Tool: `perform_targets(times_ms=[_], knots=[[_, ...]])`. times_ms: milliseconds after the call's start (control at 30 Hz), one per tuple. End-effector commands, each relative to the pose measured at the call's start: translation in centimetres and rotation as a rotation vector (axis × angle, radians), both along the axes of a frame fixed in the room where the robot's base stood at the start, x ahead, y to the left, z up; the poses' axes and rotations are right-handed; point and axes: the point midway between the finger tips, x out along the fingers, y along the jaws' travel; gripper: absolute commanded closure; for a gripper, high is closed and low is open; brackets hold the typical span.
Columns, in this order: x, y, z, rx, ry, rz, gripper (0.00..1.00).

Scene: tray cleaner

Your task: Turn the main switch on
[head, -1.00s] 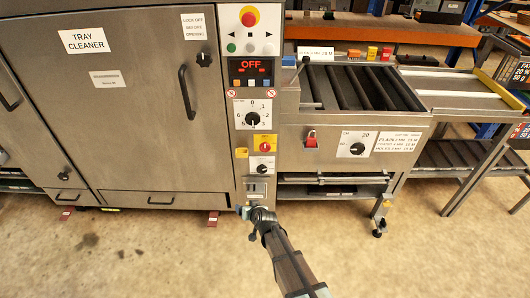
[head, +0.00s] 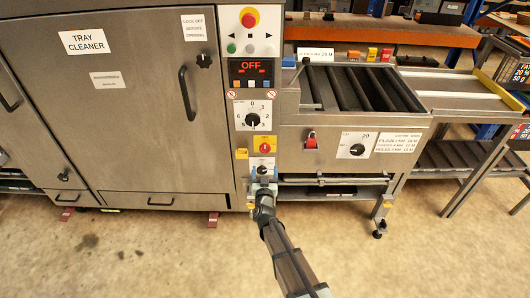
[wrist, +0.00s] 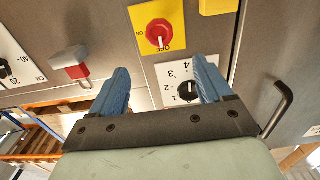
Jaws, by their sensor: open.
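The main switch appears to be the red knob on a yellow plate (head: 265,146) in the panel column; it also shows at the top of the wrist view (wrist: 158,32), with ON and OFF marks on its plate. My gripper (head: 263,186) is just below the switch in the head view, over the lower part of the column. In the wrist view its blue fingers (wrist: 161,75) are spread with nothing held between them. The switch lies beyond the fingertips, not touched by them.
A numbered dial (head: 253,117) is above the switch and a small dial (head: 263,170) below it. The display (head: 250,66) reads OFF. The door handle (head: 187,93) sticks out at the left. Floor in front is clear.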

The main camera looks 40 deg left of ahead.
Motion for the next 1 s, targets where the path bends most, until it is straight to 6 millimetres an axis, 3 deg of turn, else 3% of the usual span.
perform_targets(times_ms=[600, 1000], knots=[[7.3, 7.3, -0.1, 0.0, 0.0, 0.0, 0.21], [8.8, 8.8, 0.0, 0.0, 0.001, 0.001, 0.21]])
